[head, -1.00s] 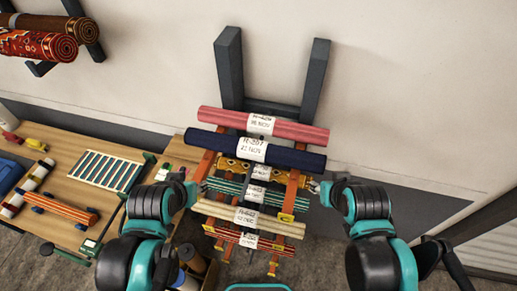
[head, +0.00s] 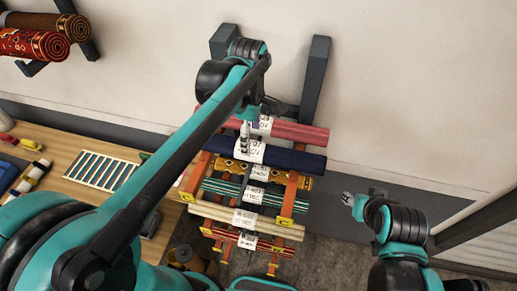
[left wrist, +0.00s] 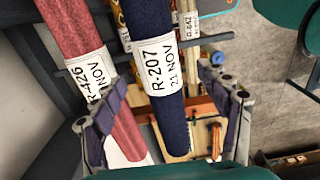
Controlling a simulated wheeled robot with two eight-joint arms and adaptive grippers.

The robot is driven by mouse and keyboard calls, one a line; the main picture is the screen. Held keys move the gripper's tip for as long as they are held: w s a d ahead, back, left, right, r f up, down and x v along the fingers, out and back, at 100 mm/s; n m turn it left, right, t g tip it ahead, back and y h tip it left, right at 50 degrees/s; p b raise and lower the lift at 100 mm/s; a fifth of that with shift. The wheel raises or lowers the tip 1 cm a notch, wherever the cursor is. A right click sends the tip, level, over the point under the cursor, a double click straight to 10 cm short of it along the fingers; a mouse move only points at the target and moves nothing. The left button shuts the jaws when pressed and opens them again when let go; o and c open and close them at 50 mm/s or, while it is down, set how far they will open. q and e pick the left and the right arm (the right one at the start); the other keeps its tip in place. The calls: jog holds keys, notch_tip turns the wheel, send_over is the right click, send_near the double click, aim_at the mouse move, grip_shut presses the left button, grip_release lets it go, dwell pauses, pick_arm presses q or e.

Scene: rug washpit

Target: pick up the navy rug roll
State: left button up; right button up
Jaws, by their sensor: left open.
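The navy rug roll (head: 298,159) lies across the sloping rack below the pink roll. Its white label reads R-207 in the left wrist view, where the roll (left wrist: 148,25) runs lengthwise between the two fingers. My left gripper (head: 245,138) is open and hangs over the label part of the navy roll. In the left wrist view the left gripper (left wrist: 160,92) has one finger over the pink roll (left wrist: 72,30) and the other right of the navy roll. I cannot tell the remaining height. My right gripper (head: 348,200) is right of the rack, apart from the rolls.
The pink roll (head: 303,132) lies close above the navy one. A patterned yellow roll, a green striped roll (head: 222,188), a cream roll (head: 282,230) and a red striped roll lie below on the rack. A wooden bench (head: 70,150) stands left.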

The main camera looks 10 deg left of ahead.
pick_arm(q)
jog(key=f, duration=0.2)
jog(key=f+p, duration=0.1)
jog(key=f, duration=0.4)
jog(key=shift+w+a+f, duration=0.1)
jog(key=shift+w+a, duration=0.1)
jog(key=shift+w, duration=0.05)
jog(key=c, duration=1.7)
